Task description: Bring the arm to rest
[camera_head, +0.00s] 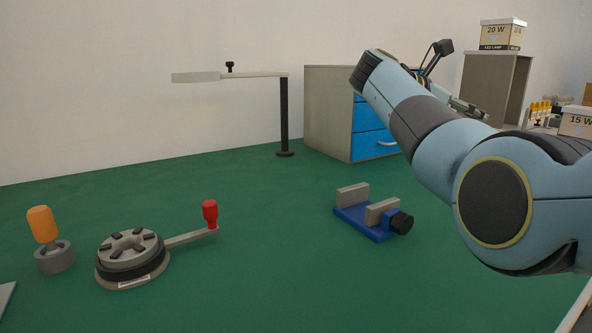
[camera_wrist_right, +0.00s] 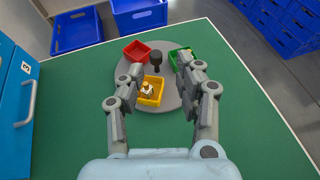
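My right arm comes in from the right in the head view and reaches back over the green table. Its gripper (camera_head: 462,105) is partly hidden behind the arm links there. In the right wrist view the two fingers of my right gripper (camera_wrist_right: 158,95) stand apart, open, with nothing held between them. They are above a grey round tray (camera_wrist_right: 134,72) bearing a yellow bin (camera_wrist_right: 151,101) with small parts in it, a red bin (camera_wrist_right: 136,50) and a green bin (camera_wrist_right: 181,58). A dark knob (camera_wrist_right: 156,60) stands at the tray's middle. My left gripper is in neither view.
On the green table (camera_head: 240,200) stand a lamp (camera_head: 284,115), a blue vise (camera_head: 365,220), a round fixture with a red-handled crank (camera_head: 130,262) and an orange-handled tool (camera_head: 42,225) in a holder. A blue-drawer cabinet (camera_head: 328,112) is behind. Mid-table is clear.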

